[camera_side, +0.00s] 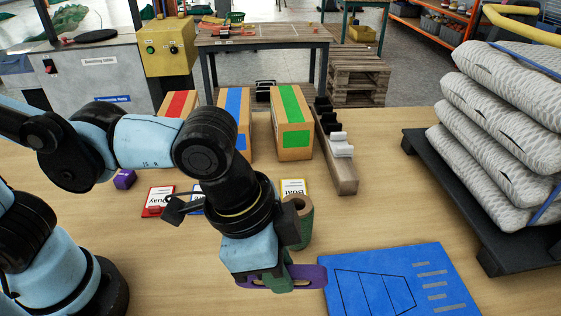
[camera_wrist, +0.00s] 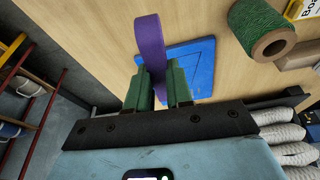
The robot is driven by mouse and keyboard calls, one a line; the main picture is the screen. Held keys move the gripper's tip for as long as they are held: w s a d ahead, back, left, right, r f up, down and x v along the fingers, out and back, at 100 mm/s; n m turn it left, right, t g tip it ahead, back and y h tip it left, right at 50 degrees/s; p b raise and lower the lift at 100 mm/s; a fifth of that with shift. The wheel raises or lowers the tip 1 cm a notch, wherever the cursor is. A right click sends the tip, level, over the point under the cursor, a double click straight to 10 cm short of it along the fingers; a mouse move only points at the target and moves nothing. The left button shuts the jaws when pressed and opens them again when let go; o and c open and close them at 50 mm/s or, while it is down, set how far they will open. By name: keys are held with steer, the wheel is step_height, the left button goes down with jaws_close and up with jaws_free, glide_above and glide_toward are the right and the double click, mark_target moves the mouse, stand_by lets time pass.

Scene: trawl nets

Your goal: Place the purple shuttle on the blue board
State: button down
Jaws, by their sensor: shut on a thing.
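The purple shuttle (camera_side: 309,276) is between the fingers of my gripper (camera_side: 279,283), which is shut on it, above the wooden table. In the wrist view the shuttle (camera_wrist: 150,40) stands out beyond the green fingertips (camera_wrist: 160,84). The blue board (camera_side: 395,283) lies flat on the table, just right of the shuttle in the side view, with dark outlines and grey bars on it. In the wrist view the blue board (camera_wrist: 204,62) shows behind the shuttle and fingers, which cover part of it. The gap between shuttle and table cannot be told exactly.
A green twine spool (camera_side: 304,222) stands close behind my gripper. Colour-striped boxes (camera_side: 292,122), cards (camera_side: 158,201), a small purple block (camera_side: 124,179) and a wooden rail (camera_side: 342,178) lie farther back. Stacked sacks (camera_side: 505,125) on a dark pallet (camera_side: 465,205) stand at right.

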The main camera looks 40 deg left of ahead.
steer(key=w+d+n, duration=0.1)
steer(key=w+d, duration=0.3)
steer(key=d, duration=1.2)
glide_above(404, 291)
steer(key=s, duration=0.1)
steer(key=f, duration=0.4)
steer(key=a+f, duration=0.1)
steer(key=f, duration=0.1)
steer(key=shift+f, duration=2.05)
steer(key=shift+f, duration=0.1)
steer(key=c, duration=1)
jaws_free()
